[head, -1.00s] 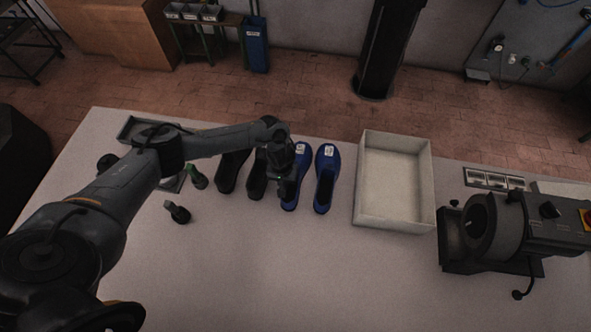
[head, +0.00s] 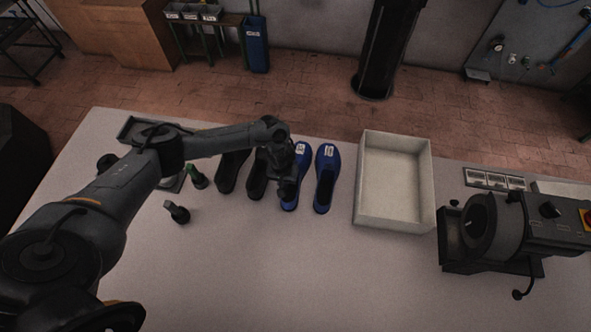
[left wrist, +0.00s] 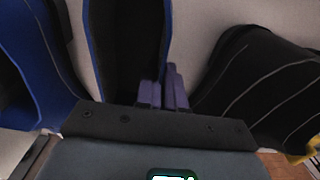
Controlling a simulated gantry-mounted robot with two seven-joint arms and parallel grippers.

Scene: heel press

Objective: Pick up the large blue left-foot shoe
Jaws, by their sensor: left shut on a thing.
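Two blue shoes with white labels on their toes stand side by side on the table. The left one of the pair (head: 302,152) is partly covered by my left gripper (head: 287,187). The other blue shoe (head: 326,178) stands apart to its right. In the left wrist view, the purple fingers of my left gripper (left wrist: 164,88) are shut on the side wall of the middle shoe (left wrist: 128,50), a blue-edged shoe with a dark inside. The other blue shoe (left wrist: 35,55) is at the left there. My right gripper is not in view.
Two black shoes stand just left of the blue pair; one shows at the right of the wrist view (left wrist: 258,85). An empty white box (head: 395,222) stands to the right, then a dark machine (head: 520,225). The front of the table (head: 300,270) is clear.

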